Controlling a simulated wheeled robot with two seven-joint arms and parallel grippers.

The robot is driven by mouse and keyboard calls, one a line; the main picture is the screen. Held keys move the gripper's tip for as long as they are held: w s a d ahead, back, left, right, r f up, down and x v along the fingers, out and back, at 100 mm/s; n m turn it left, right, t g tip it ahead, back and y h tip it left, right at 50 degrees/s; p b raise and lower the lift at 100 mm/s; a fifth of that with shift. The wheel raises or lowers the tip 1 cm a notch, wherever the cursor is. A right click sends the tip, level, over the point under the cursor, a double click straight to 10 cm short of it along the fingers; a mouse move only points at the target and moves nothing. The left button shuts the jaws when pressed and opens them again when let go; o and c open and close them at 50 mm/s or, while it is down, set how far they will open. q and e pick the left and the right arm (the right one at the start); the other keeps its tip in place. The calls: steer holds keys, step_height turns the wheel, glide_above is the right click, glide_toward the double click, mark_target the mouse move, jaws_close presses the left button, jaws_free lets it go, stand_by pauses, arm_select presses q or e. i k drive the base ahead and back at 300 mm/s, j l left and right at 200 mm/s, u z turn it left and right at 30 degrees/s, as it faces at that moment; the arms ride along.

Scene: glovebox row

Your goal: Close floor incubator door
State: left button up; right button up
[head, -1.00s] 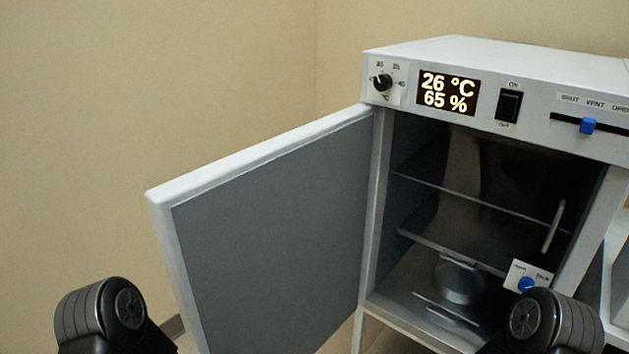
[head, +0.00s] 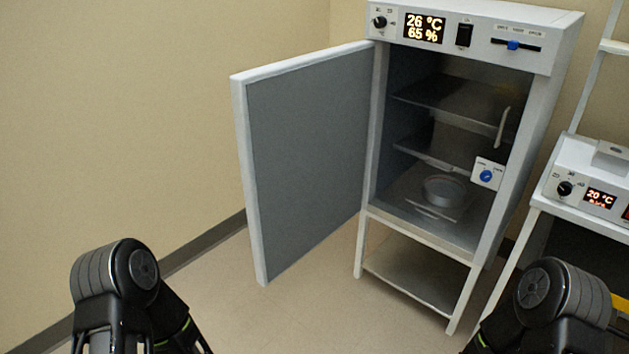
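The floor incubator (head: 478,225) stands ahead on a white legged stand with a lower shelf. Its door (head: 305,160) is hinged on the left and swung wide open, with the grey inner face towards me. The display above reads 26 °C and 65 %. Inside are shelves and a round metal dish (head: 445,190) on the chamber floor. A vertical handle (head: 502,127) and a small panel with a blue knob (head: 486,175) show at the right of the opening. Dark arm links of mine show at the lower left and lower right; both grippers are out of view.
A second unit (head: 590,175) with a 20 °C display stands at the right, close to the incubator. A beige wall with a grey baseboard (head: 205,243) runs behind and left of the door. The floor (head: 300,310) before the incubator is clear.

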mark_target(301, 123)
steer(key=z, duration=1.75)
steer(key=k+j, duration=0.1)
steer(key=j, duration=0.55)
steer(key=k+j, duration=0.1)
steer(key=j, duration=1.2)
steer(key=k+j, duration=0.15)
steer(key=j, duration=0.5)
steer(key=k+j, duration=0.1)
steer(key=j, duration=0.55)
steer(key=k+j, duration=0.1)
steer(key=j, duration=1.2)
steer(key=k, duration=0.05)
